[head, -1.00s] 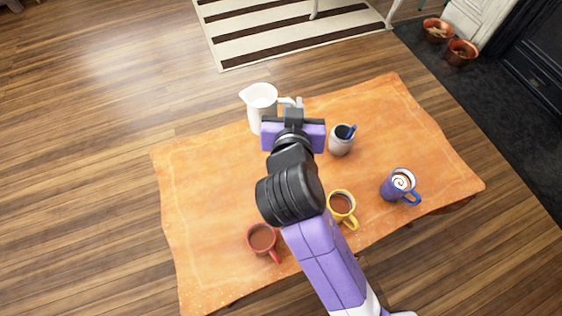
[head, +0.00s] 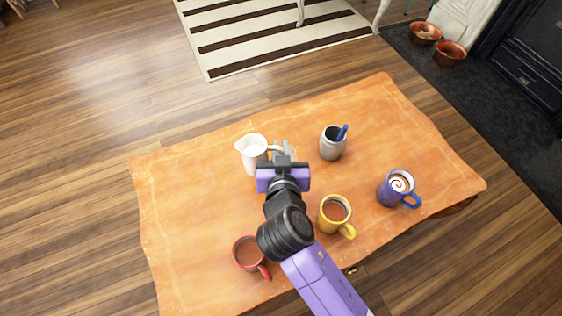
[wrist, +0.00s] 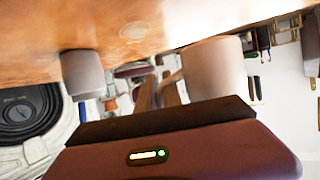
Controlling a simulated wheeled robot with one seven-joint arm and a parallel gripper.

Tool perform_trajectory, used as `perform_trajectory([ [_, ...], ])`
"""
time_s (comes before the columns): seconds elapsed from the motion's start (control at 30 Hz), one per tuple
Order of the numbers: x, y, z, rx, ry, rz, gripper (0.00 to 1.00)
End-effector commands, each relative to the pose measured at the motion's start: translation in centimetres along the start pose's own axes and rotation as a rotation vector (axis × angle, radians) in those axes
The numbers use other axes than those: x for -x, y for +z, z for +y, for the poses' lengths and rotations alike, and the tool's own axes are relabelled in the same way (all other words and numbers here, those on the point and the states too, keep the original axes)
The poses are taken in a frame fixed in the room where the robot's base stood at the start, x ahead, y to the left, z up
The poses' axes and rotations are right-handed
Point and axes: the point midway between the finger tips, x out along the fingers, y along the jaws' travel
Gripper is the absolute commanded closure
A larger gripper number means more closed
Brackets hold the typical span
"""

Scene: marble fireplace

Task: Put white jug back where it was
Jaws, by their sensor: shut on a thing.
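The white jug (head: 252,158) is over the left-middle part of the orange-covered table in the head view, upright, with its spout to the left. My gripper (head: 283,150) is on its right side, shut on its handle. In the wrist view, which is upside down, the jug (wrist: 218,66) is at the right, with the fingers (wrist: 158,92) at its handle. The jug's base is close to the tabletop; I cannot tell whether it touches. My wrist hides part of the table just in front of the jug.
A grey cup with a blue spoon (head: 332,145) stands right of the jug. A yellow mug (head: 335,212), a red mug (head: 247,254) and a purple mug (head: 396,188) stand nearer the front. The table's left part (head: 190,210) is clear.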

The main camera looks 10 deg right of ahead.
Motion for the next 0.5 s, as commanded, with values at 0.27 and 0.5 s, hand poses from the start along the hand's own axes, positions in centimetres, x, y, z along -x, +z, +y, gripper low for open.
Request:
perform_trajectory([
  [0.27,-0.8,2.0,0.0,0.001,0.000,0.001,1.00],
  [0.5,-1.9,4.5,0.0,0.000,-0.001,0.002,1.00],
])
